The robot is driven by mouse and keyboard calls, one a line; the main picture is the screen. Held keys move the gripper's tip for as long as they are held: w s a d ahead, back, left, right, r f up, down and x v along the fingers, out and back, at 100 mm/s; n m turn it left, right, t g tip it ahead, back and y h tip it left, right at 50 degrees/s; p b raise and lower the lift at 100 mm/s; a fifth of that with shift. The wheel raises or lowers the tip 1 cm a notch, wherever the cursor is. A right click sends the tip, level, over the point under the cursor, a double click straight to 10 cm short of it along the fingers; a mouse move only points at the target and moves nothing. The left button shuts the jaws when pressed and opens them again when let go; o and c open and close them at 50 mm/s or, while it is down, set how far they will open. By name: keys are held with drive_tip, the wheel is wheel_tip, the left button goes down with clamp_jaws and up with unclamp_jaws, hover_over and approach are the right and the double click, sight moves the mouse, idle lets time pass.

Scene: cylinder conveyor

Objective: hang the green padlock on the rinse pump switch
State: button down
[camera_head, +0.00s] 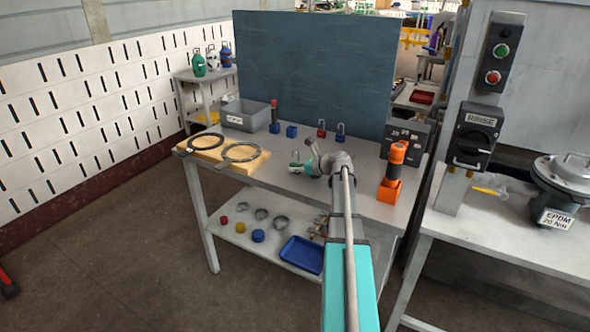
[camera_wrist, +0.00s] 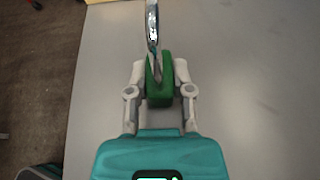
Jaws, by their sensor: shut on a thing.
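The green padlock (camera_wrist: 160,88) is between the two fingers of my gripper (camera_wrist: 160,75) in the wrist view. Its metal shackle (camera_wrist: 152,28) points away from the gripper, over the grey tabletop. In the head view the padlock (camera_head: 295,167) shows small at the tip of my gripper (camera_head: 303,168), low over the table. I cannot tell whether it touches the tabletop. The rinse pump switch (camera_head: 474,136) is a black box with a rotary handle under a RINSE label, on a grey post at the right. My gripper is well to its left.
A red padlock (camera_head: 321,129) and a blue padlock (camera_head: 340,132) stand behind my gripper. Rings on a wooden board (camera_head: 204,149) lie left. An EPDM-labelled pump (camera_head: 560,185) sits right of the switch.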

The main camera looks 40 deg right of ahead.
wheel_tip(320, 180, up, 2)
drive_tip(key=shift+r+p, duration=0.1)
drive_tip(key=shift+p, duration=0.8)
drive_tip(key=s+a+r+p, duration=0.3)
drive_tip(key=s+r+p, duration=0.7)
drive_tip(key=s, duration=0.3)
drive_tip(key=shift+s+a+r, duration=0.15)
drive_tip(key=shift+s+r, duration=0.05)
drive_tip(key=shift+s, duration=0.15)
